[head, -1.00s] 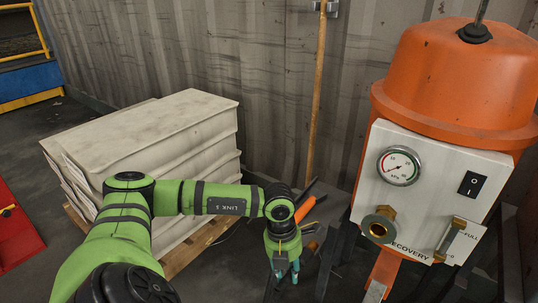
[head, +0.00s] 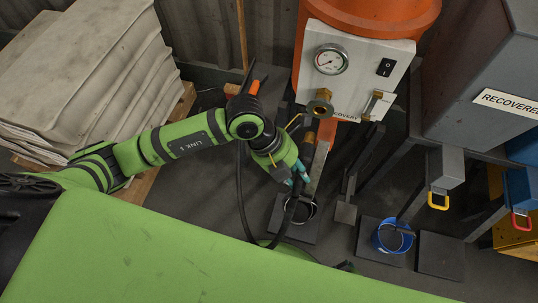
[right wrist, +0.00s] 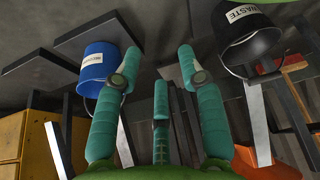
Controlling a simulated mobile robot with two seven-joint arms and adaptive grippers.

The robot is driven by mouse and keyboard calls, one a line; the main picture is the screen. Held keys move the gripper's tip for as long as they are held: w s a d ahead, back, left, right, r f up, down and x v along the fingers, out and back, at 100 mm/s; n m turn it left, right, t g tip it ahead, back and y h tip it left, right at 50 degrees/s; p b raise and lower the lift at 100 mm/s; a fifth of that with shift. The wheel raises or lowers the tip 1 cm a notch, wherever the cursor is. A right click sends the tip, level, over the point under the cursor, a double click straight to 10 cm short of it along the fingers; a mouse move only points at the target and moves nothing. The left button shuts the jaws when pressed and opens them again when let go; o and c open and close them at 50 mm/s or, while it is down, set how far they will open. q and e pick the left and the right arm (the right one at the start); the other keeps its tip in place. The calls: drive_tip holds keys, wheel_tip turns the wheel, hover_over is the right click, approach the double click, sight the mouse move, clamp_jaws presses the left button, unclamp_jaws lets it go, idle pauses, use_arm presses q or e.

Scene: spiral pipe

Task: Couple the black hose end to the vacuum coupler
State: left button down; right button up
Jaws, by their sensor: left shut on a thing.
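The vacuum coupler is a brass fitting (head: 320,104) on the white front panel of the orange vacuum unit (head: 372,17). My left gripper (head: 298,178) is shut on the black hose (head: 292,206), below the coupler in the head view. The hose end (head: 309,139) has a brass-coloured tip, points up toward the coupler and looks apart from it. The gripper's fingers hide part of the hose. The hose loops below the gripper and runs up at its left. My right gripper (right wrist: 155,70) is open and empty in the right wrist view.
A stack of pale sheets (head: 80,80) on a pallet stands at the left. A grey tank (head: 490,75) on a stand is at the right. In the right wrist view, a black WASTE bucket (right wrist: 250,42) shows.

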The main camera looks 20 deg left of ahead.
sight(306, 152)
use_arm(q)
drive_tip(key=shift+s+d+r, duration=0.25)
drive_tip(key=shift+d+r, duration=0.2)
drive_tip(key=shift+r, duration=0.3)
use_arm(e)
drive_tip(key=s, duration=0.1)
drive_tip(key=s+g, duration=0.1)
drive_tip(key=s, duration=0.1)
drive_tip(key=shift+d+f, duration=0.2)
use_arm(q)
drive_tip(key=shift+w+p, duration=0.15)
drive_tip(key=shift+p, duration=0.2)
drive_tip(key=shift+w+f, duration=0.1)
drive_tip(key=shift+w, duration=0.25)
drive_tip(key=shift+w+b, duration=0.75)
drive_tip(key=shift+w, duration=1.7)
use_arm(e)
drive_tip(key=w, duration=0.3)
drive_tip(key=shift+w+a+t, duration=0.15)
drive_tip(key=shift+w+t, duration=0.25)
use_arm(q)
drive_tip(key=shift+w, duration=0.35)
use_arm(e)
drive_tip(key=shift+s+f, duration=0.15)
drive_tip(key=shift+f, duration=0.1)
